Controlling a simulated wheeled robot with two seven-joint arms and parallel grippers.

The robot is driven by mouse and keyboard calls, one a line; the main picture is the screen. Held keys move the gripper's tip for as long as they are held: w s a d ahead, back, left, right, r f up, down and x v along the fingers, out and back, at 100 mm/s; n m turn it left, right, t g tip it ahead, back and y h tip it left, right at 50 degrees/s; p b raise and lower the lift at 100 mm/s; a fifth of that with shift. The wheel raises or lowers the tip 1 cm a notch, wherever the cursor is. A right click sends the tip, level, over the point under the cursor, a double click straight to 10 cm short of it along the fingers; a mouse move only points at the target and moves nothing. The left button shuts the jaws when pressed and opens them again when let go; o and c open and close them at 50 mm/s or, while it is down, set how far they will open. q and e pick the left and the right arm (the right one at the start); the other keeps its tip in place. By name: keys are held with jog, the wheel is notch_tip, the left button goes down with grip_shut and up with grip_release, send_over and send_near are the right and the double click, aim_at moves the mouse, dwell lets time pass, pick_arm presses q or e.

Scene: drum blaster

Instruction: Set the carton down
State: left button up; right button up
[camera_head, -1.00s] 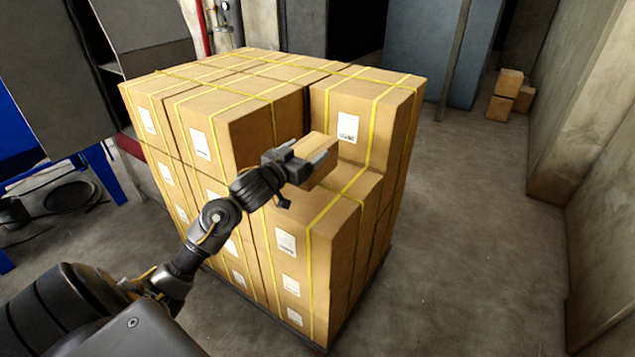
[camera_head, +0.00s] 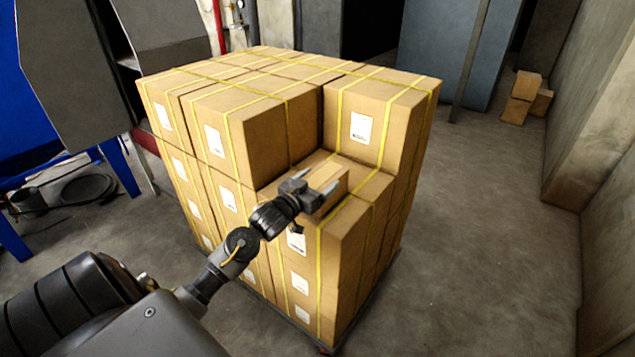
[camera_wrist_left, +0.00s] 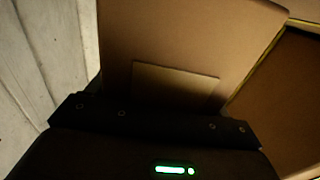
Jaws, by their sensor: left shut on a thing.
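A small brown carton (camera_head: 326,190) is held between the fingers of my left gripper (camera_head: 320,192) in the head view. It is at the notch in the front corner of a strapped stack of large boxes (camera_head: 270,135), low over the top of the lower box there. I cannot tell whether it touches that box. In the left wrist view a brown carton face with a paler rectangle (camera_wrist_left: 175,82) fills the area in front of the gripper body. The fingertips are hidden there. My right gripper does not show.
Taller boxes rise behind and to the left of the notch. The stack stands on a dark pallet (camera_head: 372,297). Small cartons (camera_head: 518,100) lie by the far right wall. A blue-legged table (camera_head: 122,165) is at left. The floor at right is clear.

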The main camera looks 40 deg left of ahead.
pick_arm(q)
jog(key=shift+f, duration=0.1)
jog(key=shift+f, duration=0.1)
jog(key=o, duration=1.6)
jog(key=shift+f, duration=0.1)
jog(key=shift+s, duration=0.3)
jog(key=s+b, duration=0.1)
jog(key=s, duration=0.4)
jog(key=s+b, duration=0.1)
jog(key=s, duration=0.5)
jog(key=shift+s+d, duration=0.2)
jog(key=shift+s, duration=0.05)
